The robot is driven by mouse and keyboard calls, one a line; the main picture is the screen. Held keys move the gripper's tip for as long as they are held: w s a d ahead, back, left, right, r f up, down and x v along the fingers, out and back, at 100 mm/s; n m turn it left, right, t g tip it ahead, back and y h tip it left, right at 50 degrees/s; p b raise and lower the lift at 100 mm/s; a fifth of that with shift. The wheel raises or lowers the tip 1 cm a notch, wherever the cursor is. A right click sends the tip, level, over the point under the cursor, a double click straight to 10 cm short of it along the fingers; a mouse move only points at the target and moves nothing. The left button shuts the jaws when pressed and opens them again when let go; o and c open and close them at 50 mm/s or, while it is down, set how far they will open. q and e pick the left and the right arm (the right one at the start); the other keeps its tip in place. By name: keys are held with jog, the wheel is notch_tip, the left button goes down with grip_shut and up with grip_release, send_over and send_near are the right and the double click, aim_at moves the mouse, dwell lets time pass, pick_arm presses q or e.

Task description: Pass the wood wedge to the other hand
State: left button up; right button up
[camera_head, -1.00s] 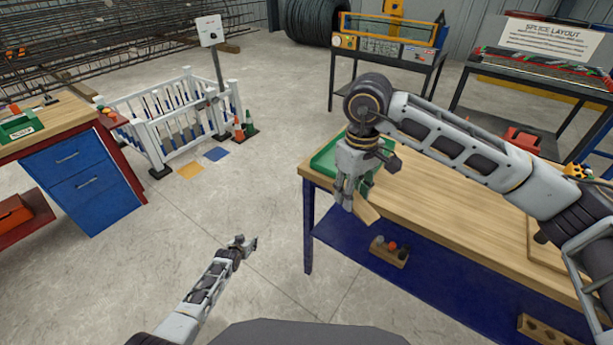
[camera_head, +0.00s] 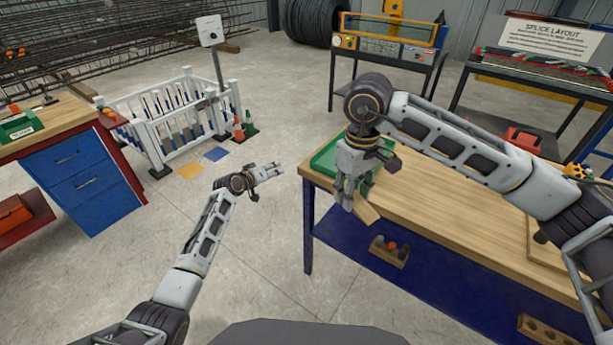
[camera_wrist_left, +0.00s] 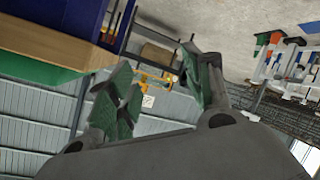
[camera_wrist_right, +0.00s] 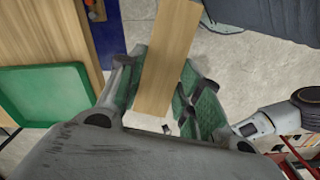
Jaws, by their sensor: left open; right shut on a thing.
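The wood wedge (camera_head: 363,209) is a light wooden block held in my right gripper (camera_head: 349,196), just off the left edge of the workbench. In the right wrist view the wedge (camera_wrist_right: 167,60) lies between the green finger pads, which are shut on it. My left gripper (camera_head: 272,172) is open and empty over the bare floor, to the left of the wedge and apart from it. In the left wrist view its green fingers (camera_wrist_left: 160,90) stand spread with nothing between them.
The wooden workbench (camera_head: 450,215) has a green tray (camera_head: 325,160) at its left corner, beside my right gripper. A small block holder (camera_head: 388,252) sits on the blue lower shelf. A white fence (camera_head: 165,120) and a blue drawer cabinet (camera_head: 85,185) stand left.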

pick_arm(q)
jog(key=s+d+r+m+g+h, duration=0.1)
jog(key=s+d+r+g+h, duration=0.1)
jog(key=s+d+r+h, duration=0.45)
jog(key=s+d+r+m+g+h, duration=0.1)
jog(key=s+d+r+g+h, duration=0.2)
jog(key=d+r, duration=0.5)
jog(key=s+r+m+g, duration=0.3)
jog(key=s+r+g, duration=0.3)
jog(key=s, duration=0.9)
jog(key=d+g+h, duration=0.1)
jog(key=g, duration=0.2)
jog(key=shift+s+m, duration=0.2)
jog(key=shift+m, duration=0.2)
jog(key=shift+r, duration=0.1)
jog(key=s+d+f, duration=0.1)
jog(key=d, duration=0.6)
jog(key=shift+d, duration=0.15)
jog(key=shift+f, duration=0.1)
jog(key=shift+c, duration=0.4)
